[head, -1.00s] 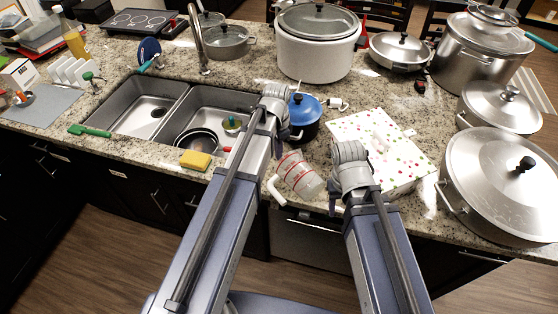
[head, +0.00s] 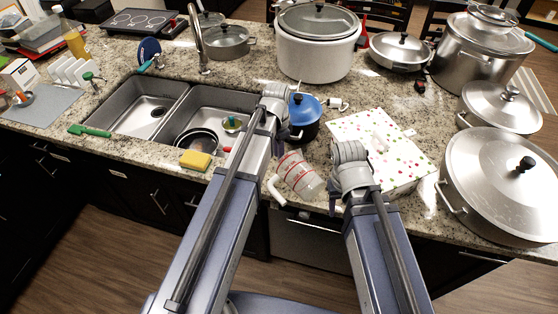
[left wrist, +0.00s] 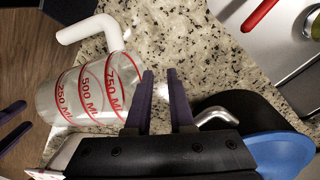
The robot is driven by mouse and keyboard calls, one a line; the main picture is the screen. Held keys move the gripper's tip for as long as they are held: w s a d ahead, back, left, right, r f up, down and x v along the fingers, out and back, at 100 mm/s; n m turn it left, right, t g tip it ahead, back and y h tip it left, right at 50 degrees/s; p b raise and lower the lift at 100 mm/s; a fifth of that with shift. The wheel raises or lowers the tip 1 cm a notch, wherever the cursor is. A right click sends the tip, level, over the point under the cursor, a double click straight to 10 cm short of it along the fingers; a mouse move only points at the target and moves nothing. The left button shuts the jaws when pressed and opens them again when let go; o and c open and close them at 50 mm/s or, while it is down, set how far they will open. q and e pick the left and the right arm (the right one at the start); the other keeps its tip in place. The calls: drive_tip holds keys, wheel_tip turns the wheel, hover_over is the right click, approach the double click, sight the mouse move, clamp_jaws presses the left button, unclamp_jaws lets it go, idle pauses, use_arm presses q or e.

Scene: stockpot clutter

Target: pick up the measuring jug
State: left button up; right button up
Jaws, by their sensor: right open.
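The measuring jug (head: 300,174) is clear with red markings and a white handle. In the head view it is at the counter's front edge, between my two arms, and looks tilted. In the left wrist view the jug (left wrist: 82,92) lies left of my left gripper (left wrist: 162,85), whose two fingers are apart with nothing between them. The fingers do not touch the jug. My right gripper's open fingers (left wrist: 14,124) show at the left edge of the left wrist view, apart from the jug's base end.
A blue-lidded pot (head: 304,112) stands just behind the jug. A white polka-dot box (head: 395,165) is to the right, with a large lidded pan (head: 495,190) beyond. The double sink (head: 140,108) and a yellow sponge (head: 196,160) are left.

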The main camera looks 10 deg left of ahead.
use_arm(q)
drive_tip(key=o, duration=0.3)
drive_tip(key=shift+r, duration=0.1)
